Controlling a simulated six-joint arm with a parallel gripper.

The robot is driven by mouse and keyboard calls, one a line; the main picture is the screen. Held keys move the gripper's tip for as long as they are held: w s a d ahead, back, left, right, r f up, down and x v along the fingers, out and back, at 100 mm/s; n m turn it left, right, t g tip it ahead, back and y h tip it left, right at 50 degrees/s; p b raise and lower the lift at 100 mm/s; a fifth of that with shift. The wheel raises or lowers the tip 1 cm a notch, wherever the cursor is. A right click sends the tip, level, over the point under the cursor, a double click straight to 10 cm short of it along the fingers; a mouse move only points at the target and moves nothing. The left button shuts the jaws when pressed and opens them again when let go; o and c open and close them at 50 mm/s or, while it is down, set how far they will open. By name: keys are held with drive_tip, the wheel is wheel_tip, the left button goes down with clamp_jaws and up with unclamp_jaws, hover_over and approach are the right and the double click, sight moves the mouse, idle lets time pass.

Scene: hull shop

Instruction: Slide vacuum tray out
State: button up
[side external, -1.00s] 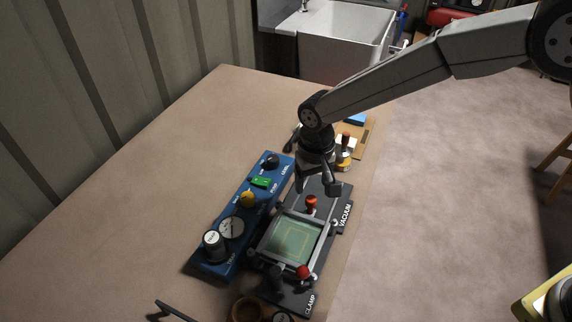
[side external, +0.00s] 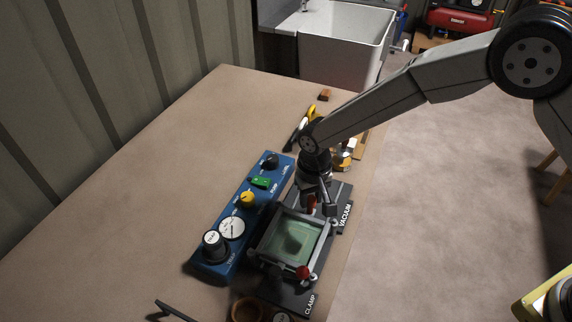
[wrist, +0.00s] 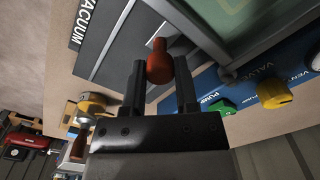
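The vacuum tray (side external: 265,247) has a grey frame around a green panel on the dark unit marked VACUUM and CLAMP. Its red knob (wrist: 159,62) stands at the end nearest my arm. My gripper (wrist: 160,82) is open, with one dark finger on each side of the red knob. Narrow gaps seem to show between knob and fingers in the wrist view. In the side external view my gripper (side external: 315,200) is low over that end and partly hides the knob. A second red knob (side external: 303,272) is at the clamp end.
A blue control panel (side external: 215,268) with a gauge, knobs and a green switch stands close along the left side of the unit. A wooden board with small items (side external: 347,153) lies behind my gripper. The bench (side external: 150,185) is clear to the left.

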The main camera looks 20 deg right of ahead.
clamp_jaws()
idle(1.1)
